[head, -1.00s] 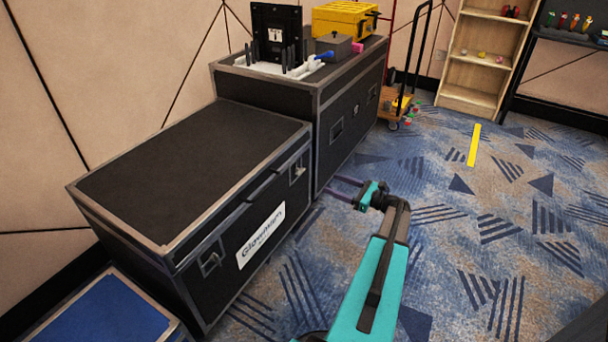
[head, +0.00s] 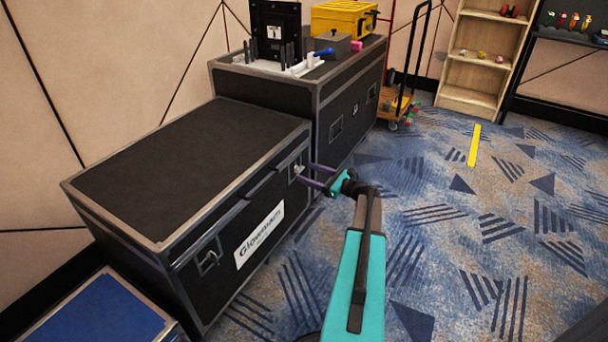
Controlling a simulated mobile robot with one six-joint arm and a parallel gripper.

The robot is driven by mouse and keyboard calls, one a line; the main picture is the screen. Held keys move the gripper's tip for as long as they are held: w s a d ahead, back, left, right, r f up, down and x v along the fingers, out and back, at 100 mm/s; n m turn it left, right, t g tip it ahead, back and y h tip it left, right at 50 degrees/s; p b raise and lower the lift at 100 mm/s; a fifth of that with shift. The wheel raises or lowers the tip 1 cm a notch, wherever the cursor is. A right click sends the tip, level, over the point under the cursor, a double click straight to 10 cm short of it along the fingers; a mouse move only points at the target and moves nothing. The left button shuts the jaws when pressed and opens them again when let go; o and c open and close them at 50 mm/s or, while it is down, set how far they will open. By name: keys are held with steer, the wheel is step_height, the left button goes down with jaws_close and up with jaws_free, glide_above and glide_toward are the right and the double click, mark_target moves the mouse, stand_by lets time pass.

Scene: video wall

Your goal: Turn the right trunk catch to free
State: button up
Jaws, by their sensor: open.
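The black trunk (head: 185,170) with metal edges and a white label stands at the left, lid shut. Its right catch (head: 297,169) is a small metal piece in a recessed plate, high on the front face near the right end. The left catch (head: 207,261) is on the same face near the left end. My gripper (head: 304,173) is open, its two purple fingers pointing left at the right catch, one higher and one lower. The fingertips look to be at the catch; I cannot tell whether they touch it. The catch's exact turn is too small to read.
A second black case (head: 345,115) stands behind, carrying a yellow toolbox (head: 343,19) and other gear. A blue-topped case (head: 95,315) is at lower left. A hand cart (head: 400,100) and wooden shelf (head: 478,60) stand farther back. The carpet at right is clear.

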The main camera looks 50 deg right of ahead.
mark_target(299, 169)
steer(key=shift+x, duration=1.2)
steer(key=c, duration=1)
steer(key=shift+c, duration=0.2)
steer(key=shift+n, duration=0.4)
steer(key=n+b, duration=0.7)
steer(key=n, duration=1)
steer(key=shift+f, duration=0.1)
